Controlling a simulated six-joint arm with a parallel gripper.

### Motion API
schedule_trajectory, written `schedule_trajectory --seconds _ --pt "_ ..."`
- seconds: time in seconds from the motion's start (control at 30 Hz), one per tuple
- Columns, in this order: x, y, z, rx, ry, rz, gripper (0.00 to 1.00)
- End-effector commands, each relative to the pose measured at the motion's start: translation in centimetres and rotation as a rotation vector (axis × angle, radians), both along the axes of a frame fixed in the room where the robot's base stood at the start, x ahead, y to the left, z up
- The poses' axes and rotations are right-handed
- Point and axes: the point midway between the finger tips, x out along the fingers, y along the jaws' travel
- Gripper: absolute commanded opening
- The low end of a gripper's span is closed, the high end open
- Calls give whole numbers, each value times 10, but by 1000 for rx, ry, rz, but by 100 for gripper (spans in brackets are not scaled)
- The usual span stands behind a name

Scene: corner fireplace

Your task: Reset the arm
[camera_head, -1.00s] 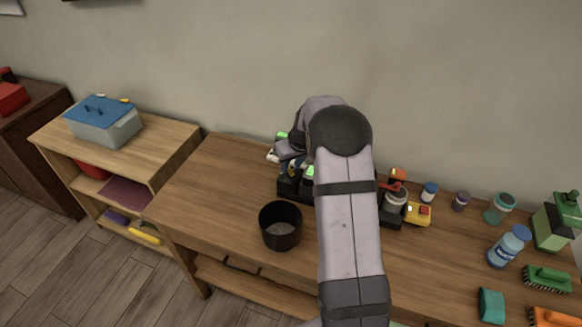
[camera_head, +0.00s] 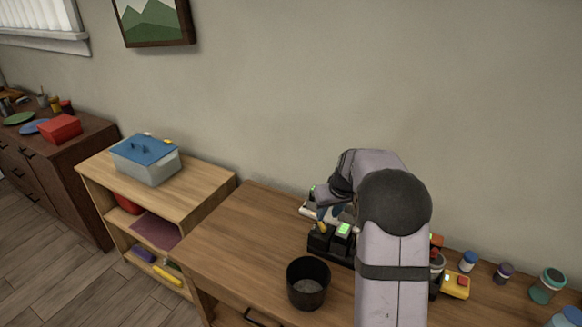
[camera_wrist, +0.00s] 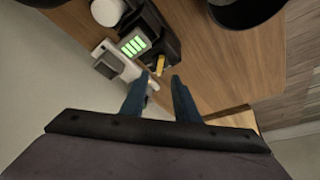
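My arm rises from the bottom of the head view and bends over the wooden table (camera_head: 232,250). My gripper (camera_wrist: 160,82) shows in the wrist view as two blue fingers set apart, with nothing seen held between them. In the head view the gripper (camera_head: 326,212) is small and partly hidden by the arm, above a black device (camera_head: 321,239) with a lit green screen. The black device also shows in the wrist view (camera_wrist: 163,42), beyond the fingertips. A small yellow piece (camera_wrist: 160,64) is just past the fingertips; I cannot tell whether they touch it.
A black cup (camera_head: 308,284) stands on the table in front of the device. A yellow gadget (camera_head: 456,285) and several jars, including a blue one (camera_head: 468,262), are to the right. A shelf with a blue-lidded box (camera_head: 148,160) is at left. The table's left part is clear.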

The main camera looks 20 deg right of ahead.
Motion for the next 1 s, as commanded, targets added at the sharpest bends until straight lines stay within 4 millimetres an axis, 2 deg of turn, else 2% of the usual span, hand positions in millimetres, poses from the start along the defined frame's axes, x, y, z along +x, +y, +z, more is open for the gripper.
schedule_trajectory --seconds 0.17,0.27,0.37,0.5,0.6,0.7,0.8,0.9,1.0 --pt "-12 15 2 7 20 4 28" --pt "-33 36 3 16 53 8 28" --pt "-66 65 4 28 102 11 28" --pt "-128 105 2 34 184 13 28" --pt "-177 128 -2 33 242 12 28" --pt "-223 144 -8 25 296 12 28" --pt "-261 154 -14 16 337 9 28" --pt "-288 159 -19 7 366 7 28" --pt "-305 161 -22 1 384 5 28"
